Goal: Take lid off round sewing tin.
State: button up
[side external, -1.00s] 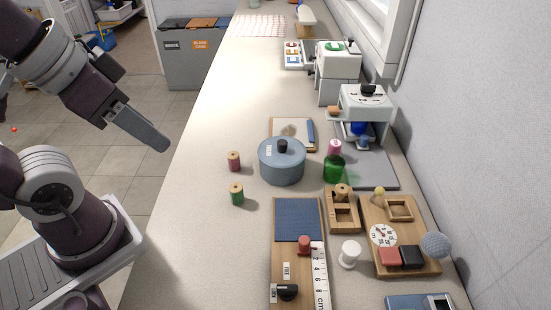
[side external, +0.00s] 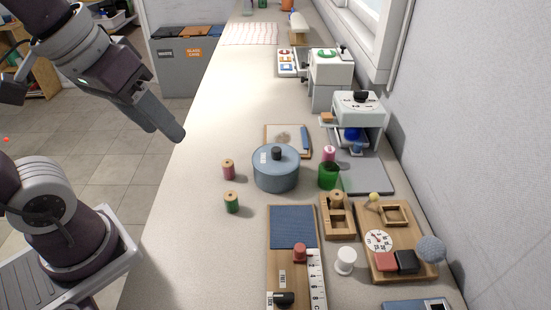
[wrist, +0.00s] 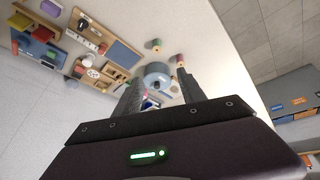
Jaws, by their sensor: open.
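The round sewing tin (side external: 276,180) is blue-grey and stands upright on the counter, with its lid (side external: 289,157) on. The lid has a black knob (side external: 276,153) at its middle and a small white label. In the side view my gripper (side external: 178,135) is up and left of the tin, over the counter's left edge, apart from it and empty. In the wrist view the tin (wrist: 158,72) shows between and beyond the two fingers of my gripper (wrist: 155,88), which are spread apart.
A pink spool (side external: 228,170) and a green spool (side external: 232,203) stand left of the tin. A green bottle (side external: 328,177) stands close to its right, and a board (side external: 272,130) lies behind it. A blue-topped wooden board (side external: 292,228) lies in front. The counter's left side is clear.

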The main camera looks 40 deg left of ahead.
jog(key=w+n+g, duration=0.2)
jog(key=w+n, duration=0.5)
jog(key=w, duration=0.4)
jog(key=n+g, duration=0.3)
jog(key=n, duration=0.6)
send_over(276, 149)
jog(key=s, duration=0.1)
notch_tip(276, 149, down, 10)
jog(key=shift+n, duration=0.3)
jog(key=f, duration=0.5)
jog(key=w+f, duration=0.1)
jog(key=f, duration=0.1)
jog(key=shift+f, duration=0.2)
jog(key=shift+c, duration=0.5)
grip_shut()
